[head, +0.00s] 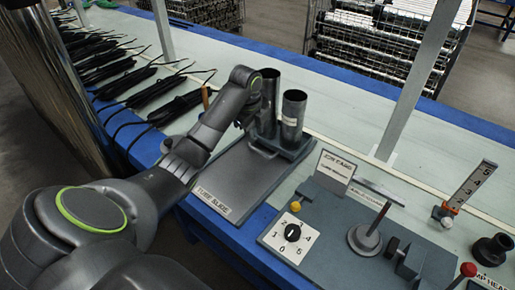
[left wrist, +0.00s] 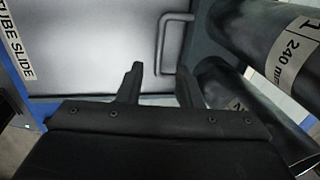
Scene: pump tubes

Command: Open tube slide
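The tube slide (head: 238,182) is a flat grey plate on the bench, labelled TUBE SLIDE at its near edge. In the left wrist view the plate (left wrist: 95,45) carries a thin bent metal handle (left wrist: 162,45). Two upright metal tubes (head: 292,118) stand in a dark holder at the far right side of the plate; one (left wrist: 260,45) is labelled 240 mm. My left gripper (left wrist: 160,70) is open and empty, its two fingers pointing towards the handle and apparently short of it. In the head view its fingertips are hidden near the tubes. My right gripper is not in view.
A control panel with a numbered dial (head: 292,232) and a sign (head: 335,170) stands right of the plate. Black cables (head: 150,90) lie at the left. A pale post (head: 415,85) rises behind. Wire racks (head: 385,35) stand beyond the bench.

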